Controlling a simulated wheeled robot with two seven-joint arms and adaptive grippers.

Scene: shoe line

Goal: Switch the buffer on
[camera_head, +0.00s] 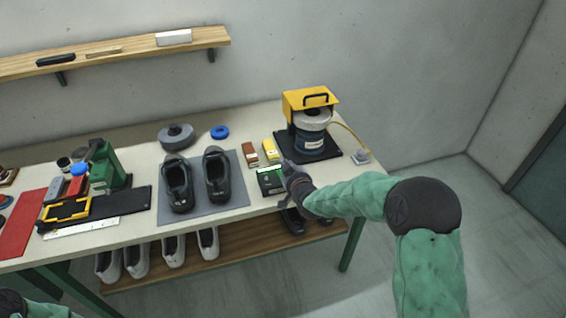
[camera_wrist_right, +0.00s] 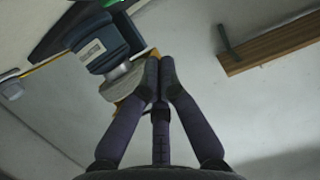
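The buffer (camera_head: 312,122) has a yellow hood with a black handle over a pale wheel and a blue-grey body. It stands on a dark mat at the right end of the bench. A yellow cable runs from it to a small grey box (camera_head: 361,157), perhaps its switch, at the bench edge. The right wrist view shows the buffer (camera_wrist_right: 103,45) and the grey box (camera_wrist_right: 11,89) too. My right gripper (camera_head: 287,167) is in front of the buffer, left of the grey box. Its fingertips (camera_wrist_right: 161,72) are together with nothing seen between them. My left gripper is out of view.
Black shoes (camera_head: 216,177) stand on a grey mat (camera_head: 238,188) to the left. Brown and yellow blocks lie behind the display box. A wall shelf (camera_head: 120,48) hangs at the back left.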

